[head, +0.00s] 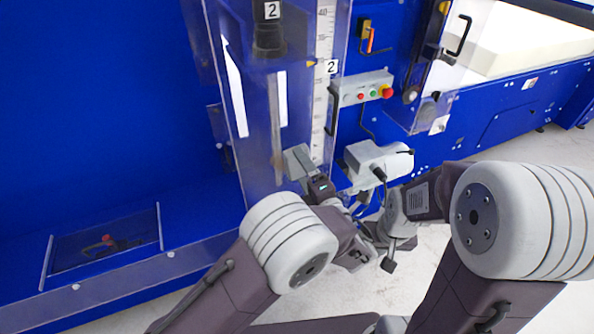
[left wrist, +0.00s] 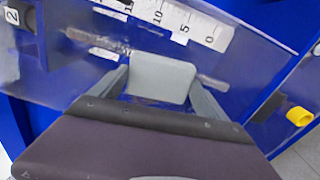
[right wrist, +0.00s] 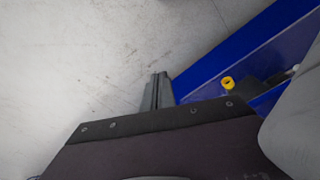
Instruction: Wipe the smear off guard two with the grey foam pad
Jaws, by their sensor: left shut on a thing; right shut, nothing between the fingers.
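The grey foam pad (left wrist: 160,80) is held between the fingers of my left gripper (left wrist: 158,88), which is shut on it. The pad (head: 297,158) is at the lower part of guard two (head: 300,110), a clear panel with a "2" label. It looks against or very close to the panel; I cannot tell if it touches. In the left wrist view, a pale streak (left wrist: 212,81) is right of the pad, and faint marks lie to its upper left; I cannot tell which is the smear. My right gripper (right wrist: 157,88) is shut and empty, above the floor.
A white measuring scale (head: 322,80) stands at the guard's right. A grey control box (head: 362,88) with buttons is right of it. A black handle (head: 332,112) is on the guard's right edge. A blue machine base and yellow fitting (right wrist: 228,83) are near my right gripper.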

